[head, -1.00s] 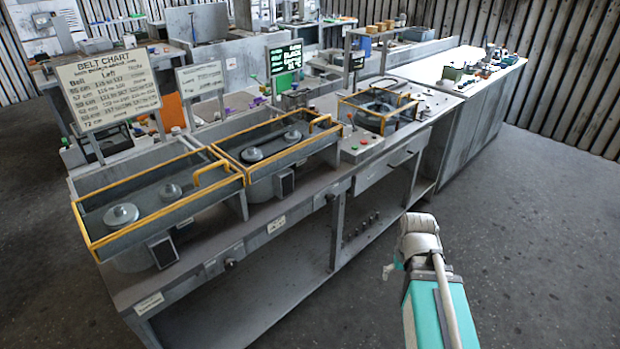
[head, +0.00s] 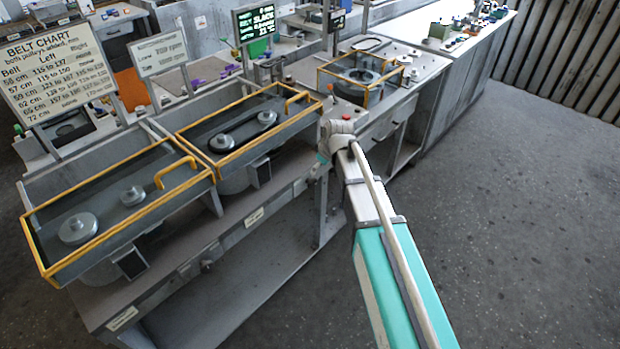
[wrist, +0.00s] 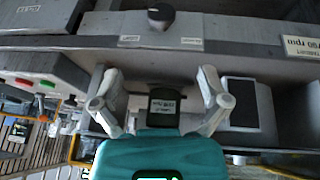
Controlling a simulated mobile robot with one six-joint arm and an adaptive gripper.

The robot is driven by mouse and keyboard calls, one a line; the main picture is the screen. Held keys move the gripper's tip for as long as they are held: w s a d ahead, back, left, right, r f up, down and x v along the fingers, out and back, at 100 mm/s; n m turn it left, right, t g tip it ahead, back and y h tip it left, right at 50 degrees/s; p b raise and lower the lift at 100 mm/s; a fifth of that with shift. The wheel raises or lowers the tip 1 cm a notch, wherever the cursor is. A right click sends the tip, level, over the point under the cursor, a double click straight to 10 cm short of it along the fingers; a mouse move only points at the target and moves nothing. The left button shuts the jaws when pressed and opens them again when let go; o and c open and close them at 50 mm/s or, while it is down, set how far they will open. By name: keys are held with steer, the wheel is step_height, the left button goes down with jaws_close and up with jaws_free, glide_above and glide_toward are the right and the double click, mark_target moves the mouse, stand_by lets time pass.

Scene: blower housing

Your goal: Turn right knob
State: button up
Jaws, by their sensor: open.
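In the head view my arm hides that part of the bench front. The left knob (head: 207,265) shows farther left on the bench front. My gripper (wrist: 158,75) is open and empty, its pale fingers spread to both sides, with the knob beyond the fingertips and apart from them. In the head view my wrist is beside the bench's front edge, right of the second yellow-framed housing (head: 238,130); the fingers are mostly hidden.
Another yellow-framed housing (head: 80,225) stands at the left, and a smaller framed unit (head: 362,76) at the right. A panel with red and green buttons (wrist: 40,83) is near my gripper. A belt chart (head: 55,70) stands behind. The floor at right is clear.

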mark_target(313, 180)
steer(key=shift+f, duration=0.1)
stand_by(0.3)
steer(key=b+x, duration=1.2)
steer(key=x, duration=0.1)
steer(key=shift+w+a+f+b, duration=0.1)
steer(key=shift+f+b, duration=0.15)
steer(key=shift+b, duration=0.1)
stand_by(0.4)
